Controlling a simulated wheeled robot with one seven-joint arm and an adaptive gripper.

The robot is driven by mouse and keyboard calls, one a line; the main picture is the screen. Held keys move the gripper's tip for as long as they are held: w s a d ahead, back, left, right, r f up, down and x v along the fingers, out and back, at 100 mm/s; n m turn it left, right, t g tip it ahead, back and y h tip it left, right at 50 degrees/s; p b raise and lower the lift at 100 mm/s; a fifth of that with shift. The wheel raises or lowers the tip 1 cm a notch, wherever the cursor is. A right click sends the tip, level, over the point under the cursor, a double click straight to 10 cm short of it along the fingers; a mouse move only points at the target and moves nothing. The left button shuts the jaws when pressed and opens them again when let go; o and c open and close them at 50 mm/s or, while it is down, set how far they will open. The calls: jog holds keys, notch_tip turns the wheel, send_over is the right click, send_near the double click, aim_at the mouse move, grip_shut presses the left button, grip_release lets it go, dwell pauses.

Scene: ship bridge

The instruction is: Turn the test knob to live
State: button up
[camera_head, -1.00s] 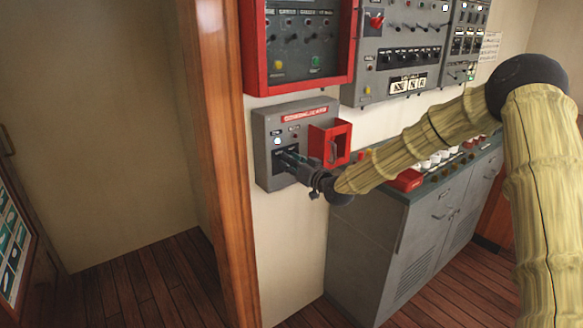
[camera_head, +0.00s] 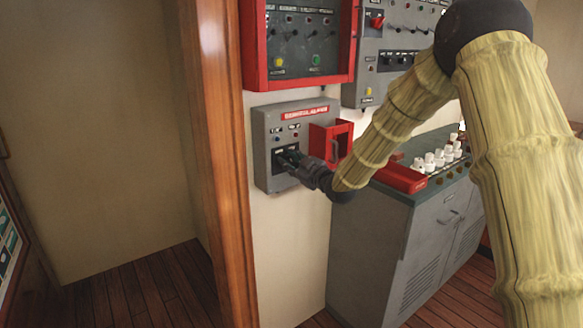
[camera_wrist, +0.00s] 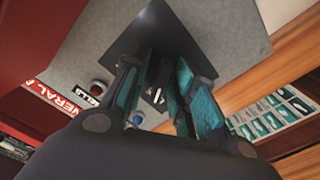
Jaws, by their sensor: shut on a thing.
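The grey general alarm box (camera_head: 262,150) with a red label hangs on the wall left of centre in the head view. Its dark plate (camera_wrist: 195,35) fills the upper middle of the wrist view. My gripper (camera_head: 288,160) reaches the lower left of the box front from the right. In the wrist view my gripper (camera_wrist: 168,90) has its two teal-lined fingers at the dark plate, on either side of a small dark part, likely the test knob (camera_wrist: 157,92), with white marks near it. The fingers hide much of the knob, and its setting cannot be read.
An open red cover (camera_head: 328,143) sticks out right of my gripper. A red-framed panel (camera_head: 298,45) hangs above. A grey console (camera_head: 385,240) with white knobs stands at lower right. A wooden post (camera_head: 222,150) stands left of the box.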

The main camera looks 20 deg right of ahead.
jog(key=shift+n, duration=0.5)
jog(key=o, duration=1)
jog(key=shift+o, duration=0.2)
jog(key=v, duration=1.2)
